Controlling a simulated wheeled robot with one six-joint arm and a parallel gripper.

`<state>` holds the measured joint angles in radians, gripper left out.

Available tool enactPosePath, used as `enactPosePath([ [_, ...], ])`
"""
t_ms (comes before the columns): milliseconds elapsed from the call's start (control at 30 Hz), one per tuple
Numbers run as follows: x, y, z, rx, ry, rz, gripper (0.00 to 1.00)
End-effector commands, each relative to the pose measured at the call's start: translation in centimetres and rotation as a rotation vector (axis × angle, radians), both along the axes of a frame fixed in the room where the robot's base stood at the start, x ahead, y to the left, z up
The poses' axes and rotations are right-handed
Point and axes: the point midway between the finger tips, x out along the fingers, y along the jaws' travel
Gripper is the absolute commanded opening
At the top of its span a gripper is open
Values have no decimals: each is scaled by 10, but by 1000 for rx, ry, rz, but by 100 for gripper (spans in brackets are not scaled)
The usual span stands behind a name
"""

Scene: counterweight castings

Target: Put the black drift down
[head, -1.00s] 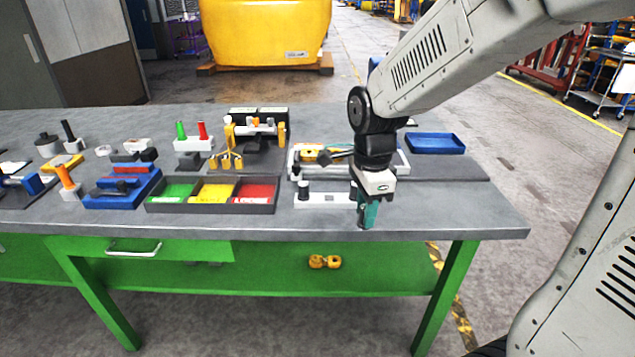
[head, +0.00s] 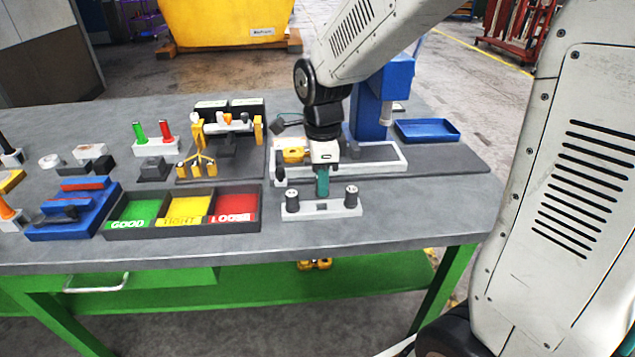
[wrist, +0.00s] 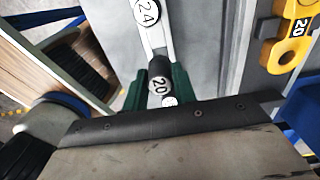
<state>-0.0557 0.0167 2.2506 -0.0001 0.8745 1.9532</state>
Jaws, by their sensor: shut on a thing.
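My gripper (head: 322,190) has green fingers and points down over the middle of a white rack (head: 322,209) near the bench's front. In the wrist view, a black cylinder marked 20 (wrist: 160,76), which appears to be the black drift, is between the green fingers (wrist: 158,90). The fingers are shut on it. In the head view the drift is hidden, and I cannot tell whether its lower end touches the rack. One black peg (head: 292,200) stands at the rack's left end and another (head: 351,196) at its right end. A disc marked 24 (wrist: 147,12) shows beyond the drift.
A three-part tray (head: 183,228) of green, yellow and red lies left of the rack. Behind the rack are a white-rimmed tray (head: 385,166), a yellow part (head: 292,155) and a blue press (head: 369,105). A blue tray (head: 427,130) is back right. Bench right of the rack is clear.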

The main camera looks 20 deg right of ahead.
Motion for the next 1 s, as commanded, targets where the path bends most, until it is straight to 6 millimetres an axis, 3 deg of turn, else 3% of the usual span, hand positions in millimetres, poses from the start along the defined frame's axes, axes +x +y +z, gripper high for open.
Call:
enactPosePath([
  [333,0,5,-34,0,3,10,1],
  [733,1,8,-40,0,1,13,1],
  [767,1,8,-40,0,1,13,30],
  [833,1,8,-40,0,0,13,49],
  [1000,1,8,-40,0,0,13,49],
])
